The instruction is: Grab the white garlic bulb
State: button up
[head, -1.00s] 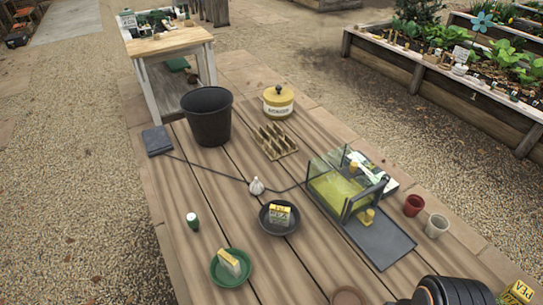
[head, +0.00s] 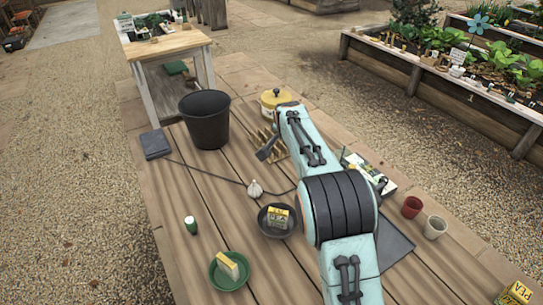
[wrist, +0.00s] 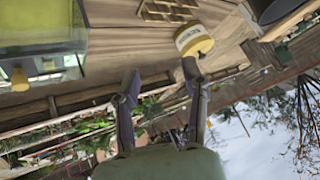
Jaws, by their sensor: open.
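The white garlic bulb (head: 255,188) sits on the wooden table in the head view, just behind the dark bowl with a yellow packet. A dark cord runs close by it. My arm reaches in from the front right, and my gripper (head: 268,152) is behind and slightly right of the bulb, near the wooden rack. In the wrist view my gripper (wrist: 160,85) has its two fingers spread apart with nothing between them. The garlic bulb does not show in the wrist view.
A black bucket (head: 205,120) stands at the back left. The dark bowl (head: 265,224) is in front of the bulb, and a green plate (head: 213,274) is further forward. A yellow tin (wrist: 195,40) and the glass box (wrist: 80,45) show near my gripper. The table's left side is mostly clear.

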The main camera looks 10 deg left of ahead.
aim_at(254, 182)
jog(key=s+a+f, duration=0.1)
jog(key=a+f, duration=0.1)
jog(key=f, duration=0.2)
jog(key=s+a+f+n+g, duration=0.1)
jog(key=s+a+f, duration=0.1)
jog(key=f, duration=0.3)
jog(key=s+a+f+n+g, duration=0.1)
jog(key=a+f, duration=0.2)
jog(key=f, duration=0.2)
jog(key=shift+s+a+f, duration=0.25)
jog(key=shift+s, duration=0.1)
jog(key=shift+x, duration=3.15)
jog(key=shift+s, duration=0.1)
grip_shut()
